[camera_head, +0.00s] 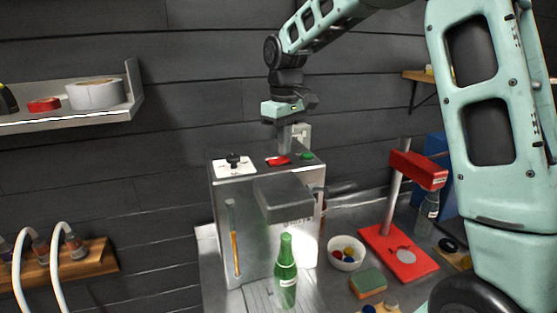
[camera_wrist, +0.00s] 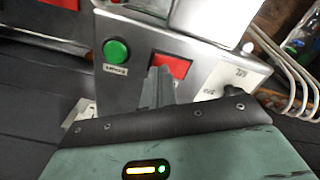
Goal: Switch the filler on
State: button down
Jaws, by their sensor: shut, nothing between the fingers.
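The filler (camera_head: 262,225) is a grey metal box on the bench. Its top panel carries a red rocker switch (camera_head: 277,161), a green button (camera_head: 307,156) and a black knob on a white plate (camera_head: 234,160). My gripper (camera_head: 284,150) points down, shut and empty, right at the red switch; I cannot tell whether it touches. In the wrist view the shut fingers (camera_wrist: 158,82) partly cover the red switch (camera_wrist: 177,66). The green button (camera_wrist: 116,50) stands clear to the left and the knob (camera_wrist: 232,91) to the right. A green bottle (camera_head: 286,275) stands upright at the filler's front.
A white bowl (camera_head: 346,260) with coloured caps and a sponge (camera_head: 368,283) lie right of the filler. A red capper (camera_head: 400,250) stands farther right. A shelf (camera_head: 90,116) with tape rolls and a wooden rack (camera_head: 88,262) with hoses are at left.

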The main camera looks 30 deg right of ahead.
aim_at(285, 158)
jog(key=shift+f+b, duration=0.4)
jog(key=shift+f, duration=0.3)
dwell(0.4)
notch_tip(285, 158, up, 7)
jog(key=p, duration=0.6)
jog(key=shift+s, duration=0.1)
dwell(0.5)
